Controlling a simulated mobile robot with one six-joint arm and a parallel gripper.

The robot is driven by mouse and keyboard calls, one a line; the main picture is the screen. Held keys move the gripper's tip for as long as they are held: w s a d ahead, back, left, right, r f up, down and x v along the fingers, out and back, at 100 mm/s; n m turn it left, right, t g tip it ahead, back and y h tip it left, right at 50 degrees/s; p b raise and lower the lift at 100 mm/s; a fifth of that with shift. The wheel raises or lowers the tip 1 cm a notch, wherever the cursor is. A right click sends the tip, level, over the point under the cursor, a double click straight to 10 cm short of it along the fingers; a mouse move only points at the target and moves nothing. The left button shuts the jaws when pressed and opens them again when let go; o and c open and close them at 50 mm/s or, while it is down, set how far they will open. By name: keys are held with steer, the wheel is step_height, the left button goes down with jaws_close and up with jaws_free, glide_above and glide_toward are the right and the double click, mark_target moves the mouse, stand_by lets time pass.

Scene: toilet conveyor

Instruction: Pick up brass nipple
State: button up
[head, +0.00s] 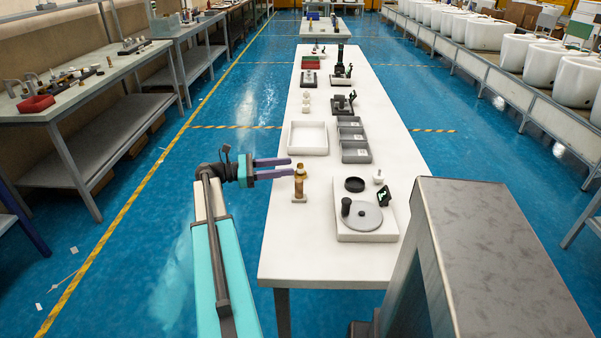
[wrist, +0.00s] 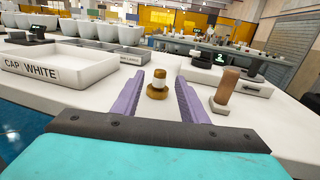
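The brass nipple (wrist: 158,84) stands upright on the white table. It is a short gold-brown piece with a pale band around its middle and a wider base. In the wrist view it shows between the far ends of my two purple fingers, with gaps on both sides. My gripper (wrist: 164,90) is open and empty. In the head view my gripper (head: 288,168) reaches over the table's left edge from the left, and the nipple's gold top (head: 300,171) shows just right of the fingertips. Its lower part seems hidden there by a brown cylinder.
The brown cylinder (wrist: 228,86) stands on a small pale base, right of my right finger. A white tray (wrist: 88,83) labelled CAP WHITE is at the left. A white station with a grey disc (head: 361,216) and grey bins (head: 355,155) stand farther right on the table (head: 285,258).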

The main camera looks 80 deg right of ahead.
mark_target(300, 164)
steer(key=shift+s+d, duration=0.1)
steer(key=shift+s, duration=0.2)
steer(key=shift+s, duration=0.1)
steer(key=shift+p+x, duration=0.35)
steer(key=shift+x, duration=2.1)
jaws_close()
steer(key=shift+r, duration=5.05)
